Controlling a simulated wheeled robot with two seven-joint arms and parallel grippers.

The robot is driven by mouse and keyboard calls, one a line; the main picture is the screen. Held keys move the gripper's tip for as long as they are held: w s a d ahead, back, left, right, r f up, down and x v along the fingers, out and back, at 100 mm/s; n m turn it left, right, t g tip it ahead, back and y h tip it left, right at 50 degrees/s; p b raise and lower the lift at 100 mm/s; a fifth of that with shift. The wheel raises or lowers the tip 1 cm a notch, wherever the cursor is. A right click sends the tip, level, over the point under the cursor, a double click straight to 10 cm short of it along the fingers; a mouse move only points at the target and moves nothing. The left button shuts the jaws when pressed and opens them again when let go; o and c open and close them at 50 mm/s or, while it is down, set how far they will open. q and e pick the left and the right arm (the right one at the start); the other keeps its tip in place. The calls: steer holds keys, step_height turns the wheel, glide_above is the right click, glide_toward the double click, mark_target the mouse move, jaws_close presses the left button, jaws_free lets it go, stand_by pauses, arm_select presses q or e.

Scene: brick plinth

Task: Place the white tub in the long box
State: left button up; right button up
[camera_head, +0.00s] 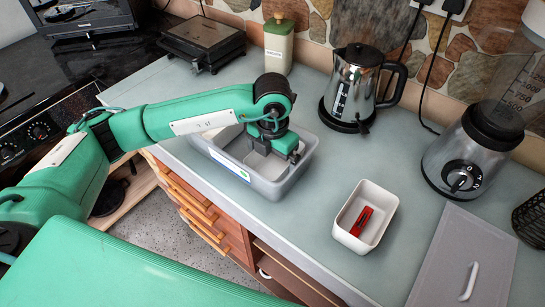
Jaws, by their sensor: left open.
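The long box (294,183) is a grey, open plastic box with a label on its front wall, standing on the counter left of centre. My left gripper (273,154) points down over the box, open, with its fingers at or inside the opening. A pale shape (228,140) shows inside the box left of the gripper; my arm partly hides it, and I cannot tell what it is. A white, open, tub-like container (342,234) stands on the counter to the right of the box, apart from it, with a red object (361,221) inside. My right gripper is out of view.
A steel kettle (352,88) and a green-and-cream bottle (278,45) stand behind the box. A blender (468,160) stands at the right, near a grey board with a handle (462,262). A dark scale-like device (203,38) is at the back left.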

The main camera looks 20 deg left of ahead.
arm_select(q)
steer(key=shift+r, duration=0.35)
step_height(320, 180, up, 5)
steer(key=b, duration=0.1)
step_height(320, 180, up, 6)
glide_above(273, 168)
steer(key=shift+s+r+b, duration=0.1)
steer(key=shift+r+b, duration=0.15)
steer(key=shift+b, duration=0.1)
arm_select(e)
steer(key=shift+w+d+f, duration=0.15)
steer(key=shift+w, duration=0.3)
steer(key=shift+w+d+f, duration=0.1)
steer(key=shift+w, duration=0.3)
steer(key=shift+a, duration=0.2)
